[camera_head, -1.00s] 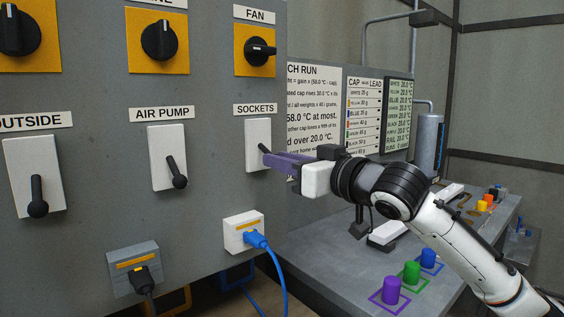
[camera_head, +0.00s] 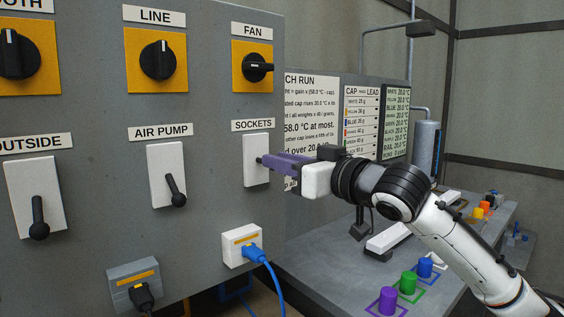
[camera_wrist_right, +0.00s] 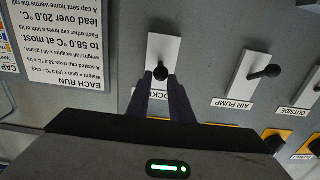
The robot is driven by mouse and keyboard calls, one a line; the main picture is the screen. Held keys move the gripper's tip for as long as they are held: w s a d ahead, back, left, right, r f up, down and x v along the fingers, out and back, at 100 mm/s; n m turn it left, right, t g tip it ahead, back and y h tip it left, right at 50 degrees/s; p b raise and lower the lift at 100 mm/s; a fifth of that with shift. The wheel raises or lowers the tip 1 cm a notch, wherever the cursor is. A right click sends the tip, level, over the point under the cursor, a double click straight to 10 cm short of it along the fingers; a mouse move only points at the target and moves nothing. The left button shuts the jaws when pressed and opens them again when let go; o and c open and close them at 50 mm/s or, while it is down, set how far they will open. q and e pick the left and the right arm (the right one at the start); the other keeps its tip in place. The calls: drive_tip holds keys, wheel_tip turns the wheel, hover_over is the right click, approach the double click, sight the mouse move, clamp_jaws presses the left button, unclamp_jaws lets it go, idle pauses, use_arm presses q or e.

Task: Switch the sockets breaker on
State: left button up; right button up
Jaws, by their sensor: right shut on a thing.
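The sockets breaker (camera_head: 256,142) is a white plate under the SOCKETS label on the grey panel. Its dark lever shows as a round knob (camera_wrist_right: 160,73) in the wrist view and sticks out towards the camera; how far it is tilted is hard to tell. My right gripper (camera_head: 266,161) reaches the plate from the right with its purple fingers. The fingers are shut on the lever, one on each side of the knob, and hide part of it in the head view. My left gripper is not in view.
The air pump breaker (camera_head: 166,162) and outside breaker (camera_head: 36,178) sit to the left, levers down. Orange-plated rotary knobs, such as the fan knob (camera_head: 258,67), are above. A blue plug (camera_head: 253,253) is in the outlet below. Coloured caps stand on the right bench.

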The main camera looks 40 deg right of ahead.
drive_tip(key=shift+r, duration=0.45)
drive_tip(key=shift+r, duration=0.5)
drive_tip(key=shift+w+r+p, duration=0.1)
drive_tip(key=shift+r+p, duration=0.15)
drive_tip(key=shift+p, duration=0.1)
clamp_jaws()
drive_tip(key=shift+f, duration=0.1)
drive_tip(key=shift+w+r, duration=0.3)
drive_tip(key=shift+r, duration=0.4)
drive_tip(key=shift+c, duration=0.5)
unclamp_jaws()
